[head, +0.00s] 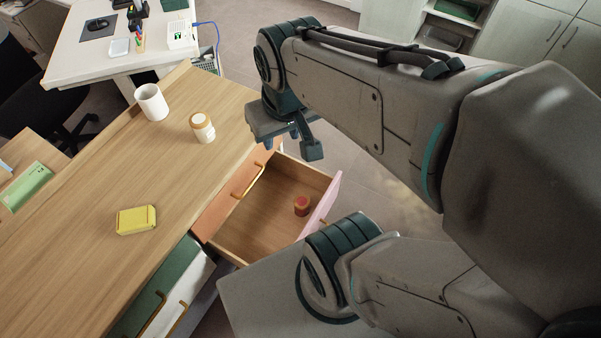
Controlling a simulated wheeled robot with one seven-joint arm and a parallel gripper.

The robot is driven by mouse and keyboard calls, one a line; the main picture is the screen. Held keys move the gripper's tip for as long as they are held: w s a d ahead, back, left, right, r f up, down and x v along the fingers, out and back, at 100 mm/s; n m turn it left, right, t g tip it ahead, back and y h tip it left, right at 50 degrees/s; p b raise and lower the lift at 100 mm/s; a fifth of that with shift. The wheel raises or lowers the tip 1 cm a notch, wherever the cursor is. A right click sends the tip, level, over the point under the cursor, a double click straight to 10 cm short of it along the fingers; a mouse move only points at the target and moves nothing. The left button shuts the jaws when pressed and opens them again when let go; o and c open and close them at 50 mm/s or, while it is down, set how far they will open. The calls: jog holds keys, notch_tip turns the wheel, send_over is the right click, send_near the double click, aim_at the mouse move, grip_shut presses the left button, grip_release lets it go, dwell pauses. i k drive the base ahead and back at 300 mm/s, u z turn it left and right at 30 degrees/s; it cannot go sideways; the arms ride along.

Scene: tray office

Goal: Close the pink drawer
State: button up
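The pink drawer (325,203) is pulled well out from the desk, with its pink front at the right end of its wooden box. A small red-orange jar (301,205) stands inside it near the front. My gripper (290,147) is above and just beyond the far side of the drawer, pointing down. Its fingers look apart with nothing between them. My arm covers the area right of the drawer, and the outer face of the pink front is mostly turned away or hidden.
The wooden desk top (85,240) holds a white mug (151,102), a lidded jar (202,128) and a yellow box (136,220). An orange drawer front (225,205) is left of the open drawer; green (155,285) and white (188,285) fronts are nearer. Open floor lies beyond.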

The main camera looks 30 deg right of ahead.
aim_at(260, 224)
jog(key=u, duration=0.5)
jog(key=k, duration=0.3)
jog(key=z, duration=1.7)
jog(key=k, duration=0.55)
jog(key=u, duration=0.5)
jog(key=i, duration=0.4)
